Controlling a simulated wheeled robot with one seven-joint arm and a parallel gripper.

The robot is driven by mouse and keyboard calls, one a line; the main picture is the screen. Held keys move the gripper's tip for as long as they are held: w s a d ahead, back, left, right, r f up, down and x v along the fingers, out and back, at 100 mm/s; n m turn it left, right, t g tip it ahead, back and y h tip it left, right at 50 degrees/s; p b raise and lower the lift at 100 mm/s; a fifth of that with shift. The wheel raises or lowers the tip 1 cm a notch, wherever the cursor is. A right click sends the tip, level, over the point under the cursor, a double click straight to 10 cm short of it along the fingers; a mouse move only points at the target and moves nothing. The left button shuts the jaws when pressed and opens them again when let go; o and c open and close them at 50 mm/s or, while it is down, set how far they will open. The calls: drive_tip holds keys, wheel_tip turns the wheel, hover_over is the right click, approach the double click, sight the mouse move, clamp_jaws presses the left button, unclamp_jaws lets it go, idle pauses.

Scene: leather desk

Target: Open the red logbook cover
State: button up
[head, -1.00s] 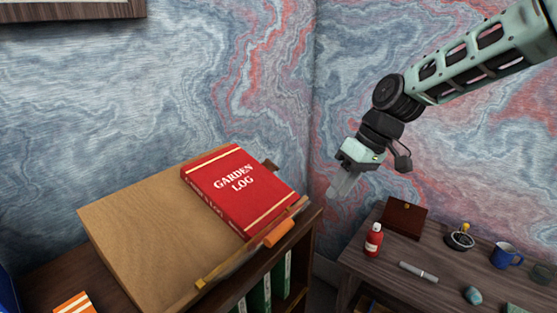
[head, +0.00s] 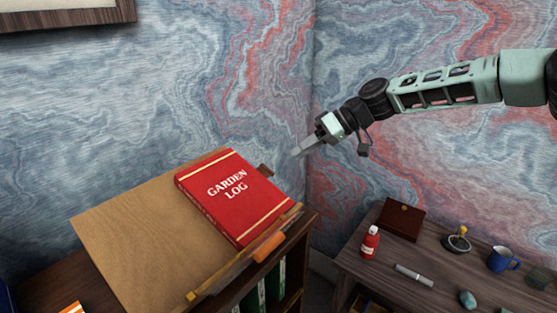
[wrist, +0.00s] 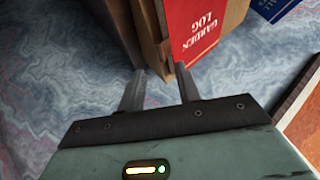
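The red logbook (head: 240,205), lettered "GARDEN LOG", lies closed on a slanted wooden stand (head: 135,235), against its front ledge. The logbook cover (wrist: 195,30) appears upside down there, beyond the fingertips.
An orange object (head: 269,247) sits at the stand's ledge. Green binders (head: 280,278) stand on the shelf below. The right-hand desk (head: 440,258) holds a red bottle (head: 370,242), a brown box (head: 402,220), a blue mug (head: 503,259) and a silver pen (head: 413,275).

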drive_tip(key=p+x, duration=0.2)
drive_tip(key=x, duration=0.6)
clamp_jaws()
